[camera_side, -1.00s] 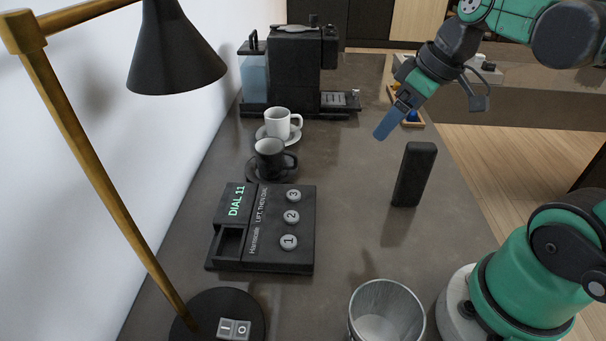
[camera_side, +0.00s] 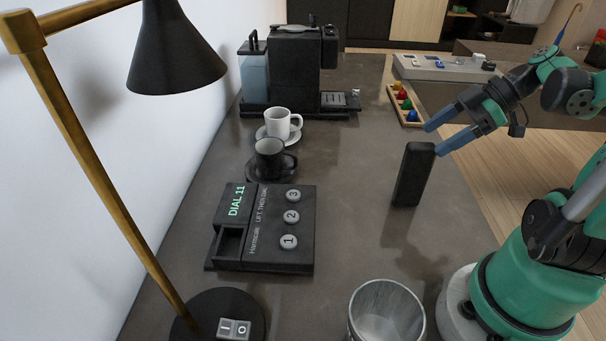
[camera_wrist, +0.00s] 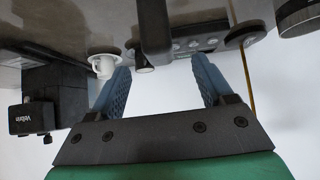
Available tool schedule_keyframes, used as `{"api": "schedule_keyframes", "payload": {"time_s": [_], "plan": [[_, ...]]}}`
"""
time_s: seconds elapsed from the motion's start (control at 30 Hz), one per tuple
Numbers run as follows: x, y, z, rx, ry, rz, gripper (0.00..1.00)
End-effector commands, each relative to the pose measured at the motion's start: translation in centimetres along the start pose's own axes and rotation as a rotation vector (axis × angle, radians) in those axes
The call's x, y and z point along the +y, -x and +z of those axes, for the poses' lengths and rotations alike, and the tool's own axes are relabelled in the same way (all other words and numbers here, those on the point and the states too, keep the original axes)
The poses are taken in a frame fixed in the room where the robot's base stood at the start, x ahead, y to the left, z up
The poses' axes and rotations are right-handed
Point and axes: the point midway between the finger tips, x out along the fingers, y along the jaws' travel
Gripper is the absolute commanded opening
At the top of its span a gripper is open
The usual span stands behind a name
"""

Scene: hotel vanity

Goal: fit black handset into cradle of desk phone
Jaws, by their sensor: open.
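The black handset (camera_side: 413,172) stands upright on the counter, to the right of the desk phone (camera_side: 303,258). The phone's empty cradle slot is along its left side. My gripper (camera_side: 431,140) is open and empty, with its blue fingers beside the top of the handset. In the wrist view the handset (camera_wrist: 154,28) appears between the directions of the two fingers (camera_wrist: 162,62). I cannot tell whether its top is between them. Part of the phone (camera_wrist: 200,42) shows behind it.
A dark cup (camera_side: 269,158) and a white cup (camera_side: 278,124) stand behind the phone. A coffee machine (camera_side: 297,65) is at the back. A wooden tray (camera_side: 397,101) holds coloured balls.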

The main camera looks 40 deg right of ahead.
Motion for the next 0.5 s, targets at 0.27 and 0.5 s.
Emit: {"api": "schedule_keyframes", "payload": {"time_s": [0.27, 0.5], "plan": [[0.0, -2.9, 0.1, -0.001, 0.003, -0.004, 0.74], [0.0, -5.2, 0.1, -0.001, 0.001, -0.001, 0.74]]}}
